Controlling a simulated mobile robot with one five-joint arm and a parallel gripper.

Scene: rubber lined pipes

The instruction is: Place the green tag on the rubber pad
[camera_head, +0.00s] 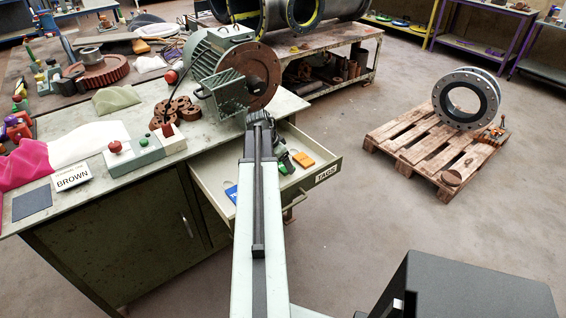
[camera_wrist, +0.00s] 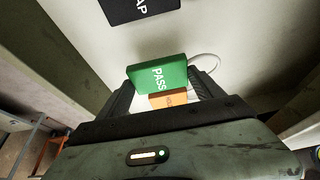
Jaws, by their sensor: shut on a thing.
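The green tag (camera_wrist: 158,76), marked PASS, is between the fingers of my gripper (camera_wrist: 164,88) in the wrist view. My gripper is shut on it, over the pale floor of the open drawer. A white loop of cord trails to the tag's right. In the head view a green patch (camera_head: 303,159) shows beside my arm, inside the drawer. A flat dark grey square, which looks like the rubber pad (camera_head: 32,202), lies bare at the left front corner of the green workbench, far left of my gripper.
The drawer (camera_head: 325,180) labelled TAGS holds an orange tag (camera_head: 325,157) and a blue tag (camera_head: 231,194). A black tag (camera_wrist: 140,8) shows in the wrist view.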

